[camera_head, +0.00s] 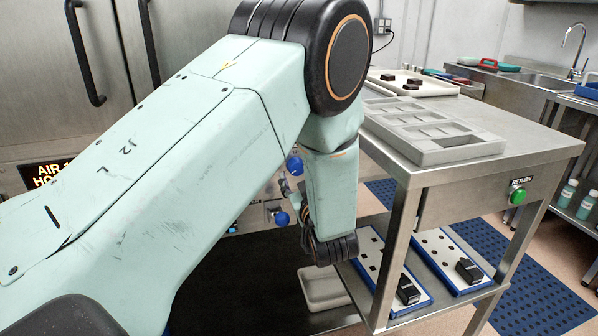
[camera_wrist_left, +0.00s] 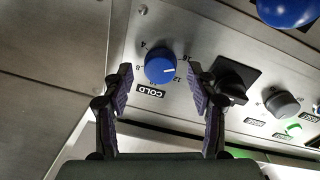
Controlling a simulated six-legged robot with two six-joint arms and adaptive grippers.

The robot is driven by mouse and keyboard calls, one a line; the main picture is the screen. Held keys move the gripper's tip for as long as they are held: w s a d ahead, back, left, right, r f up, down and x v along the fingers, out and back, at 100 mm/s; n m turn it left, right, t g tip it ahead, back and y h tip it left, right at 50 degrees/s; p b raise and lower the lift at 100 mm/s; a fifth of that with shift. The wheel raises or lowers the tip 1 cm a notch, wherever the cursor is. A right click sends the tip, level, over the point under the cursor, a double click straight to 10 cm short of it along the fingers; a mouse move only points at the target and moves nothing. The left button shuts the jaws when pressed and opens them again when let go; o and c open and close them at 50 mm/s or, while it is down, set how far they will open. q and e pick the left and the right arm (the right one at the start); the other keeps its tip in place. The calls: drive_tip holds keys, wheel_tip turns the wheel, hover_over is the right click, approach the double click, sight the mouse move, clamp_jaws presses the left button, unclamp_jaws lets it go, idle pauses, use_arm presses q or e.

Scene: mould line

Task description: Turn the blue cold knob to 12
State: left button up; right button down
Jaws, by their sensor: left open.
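The blue cold knob (camera_wrist_left: 160,66) is in the left wrist view, on a metal panel above an upside-down-looking COLD label (camera_wrist_left: 150,91). A dial scale with small numbers surrounds it. A white mark on its face points to the right; the exact number is too small to tell. My left gripper (camera_wrist_left: 160,72) is open, with one finger on each side of the knob and a gap to both. In the head view my left gripper (camera_head: 302,212) is partly hidden by its own arm, beside the panel. My right gripper is not in view.
A black switch (camera_wrist_left: 235,76), a grey knob (camera_wrist_left: 283,103) and a green button (camera_wrist_left: 293,129) are right of the knob. A blue rounded part (camera_wrist_left: 287,9) is above right. In the head view a steel table (camera_head: 500,165) with a grey tray (camera_head: 457,153) stands at the right.

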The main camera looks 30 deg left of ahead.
use_arm(q)
drive_tip(key=shift+w+a+f, duration=0.15)
drive_tip(key=shift+w+a, duration=0.1)
drive_tip(key=shift+a, duration=0.05)
drive_tip(key=shift+s+d+r, duration=0.25)
drive_tip(key=shift+s+r, duration=0.05)
drive_tip(key=shift+r, duration=0.1)
drive_tip(key=shift+s, duration=0.1)
drive_tip(key=shift+c, duration=0.5)
drive_tip(key=shift+w+a+f, duration=0.15)
drive_tip(key=shift+w+f, duration=0.2)
drive_tip(key=shift+w, duration=0.05)
drive_tip(key=c, duration=0.4)
drive_tip(key=shift+s+r, duration=0.1)
drive_tip(key=shift+r, duration=0.1)
drive_tip(key=c, duration=0.6)
